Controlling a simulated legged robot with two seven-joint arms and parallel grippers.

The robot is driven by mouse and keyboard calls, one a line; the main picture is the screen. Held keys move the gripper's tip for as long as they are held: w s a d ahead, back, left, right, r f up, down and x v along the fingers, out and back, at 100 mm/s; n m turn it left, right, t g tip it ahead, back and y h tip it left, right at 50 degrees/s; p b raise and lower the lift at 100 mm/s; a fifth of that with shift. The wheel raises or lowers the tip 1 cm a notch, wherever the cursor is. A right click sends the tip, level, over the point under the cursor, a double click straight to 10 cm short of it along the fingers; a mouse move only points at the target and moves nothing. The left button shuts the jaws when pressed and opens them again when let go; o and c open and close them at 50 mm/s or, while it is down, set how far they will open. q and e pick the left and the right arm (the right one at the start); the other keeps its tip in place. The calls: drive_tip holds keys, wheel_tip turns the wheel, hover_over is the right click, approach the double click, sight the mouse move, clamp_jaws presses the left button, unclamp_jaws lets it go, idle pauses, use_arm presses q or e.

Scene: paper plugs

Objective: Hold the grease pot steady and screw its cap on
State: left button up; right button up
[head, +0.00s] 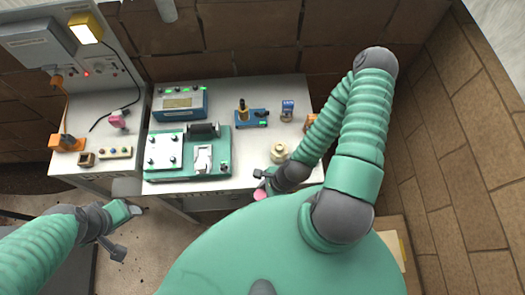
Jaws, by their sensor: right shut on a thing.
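A small cream round pot (279,152), which looks like the grease pot, stands upright near the front right of the white bench. My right gripper (263,184) is at the bench's front edge, just left of and in front of the pot. It is shut on a small pink thing (260,194), mostly hidden by the gripper; I cannot tell whether this is the cap. My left gripper (124,231) is open and empty, low at the left, away from the bench top and the pot.
A green machine tray (188,173) and a blue instrument box (180,103) fill the bench's left half. A blue stand (252,118) and a small blue box (288,110) are behind the pot. The left bench holds a pink item (118,119) and an orange block (67,143). A brick wall rises at right.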

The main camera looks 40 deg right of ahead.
use_arm(q)
drive_tip(key=shift+w+a, duration=0.1)
drive_tip(key=shift+a, duration=0.1)
use_arm(e)
drive_tip(key=shift+a, duration=0.15)
